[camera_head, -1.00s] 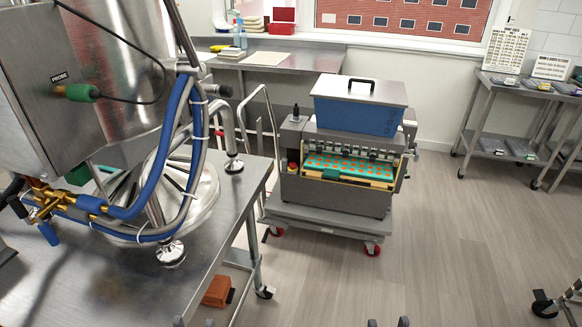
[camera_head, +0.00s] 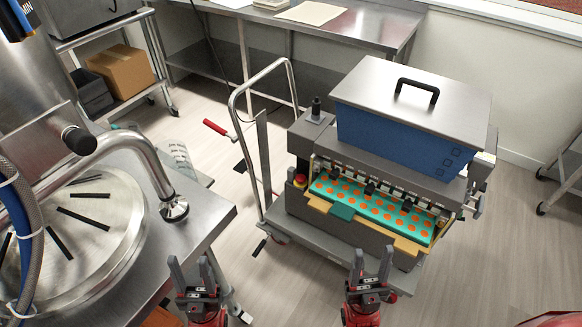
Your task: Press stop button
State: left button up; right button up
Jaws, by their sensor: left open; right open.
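The gummy depositor (camera_head: 340,235) stands on a wheeled cart in the right half of the head view. It has a blue hopper with a steel lid (camera_head: 415,95) and a black handle. My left gripper (camera_head: 192,262) is open and empty, below and left of the button. My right gripper (camera_head: 372,255) is open and empty in front of the depositor's lower front. Neither touches the button.
A steel table (camera_head: 200,215) with a round lid and piping stands at the left, near my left gripper. The cart's upright handle (camera_head: 233,105) rises left of the depositor. A steel counter (camera_head: 365,28) runs behind. Some floor is clear between table and cart.

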aim_at(300, 179)
jog(key=i+l+u, duration=0.1)
jog(key=i+l, duration=0.15)
jog(key=i+l+u, duration=0.15)
jog(key=l, duration=0.35)
jog(key=i+l+u, duration=0.1)
jog(key=i+l, duration=0.2)
jog(key=i+z, duration=0.25)
jog(key=z, duration=0.15)
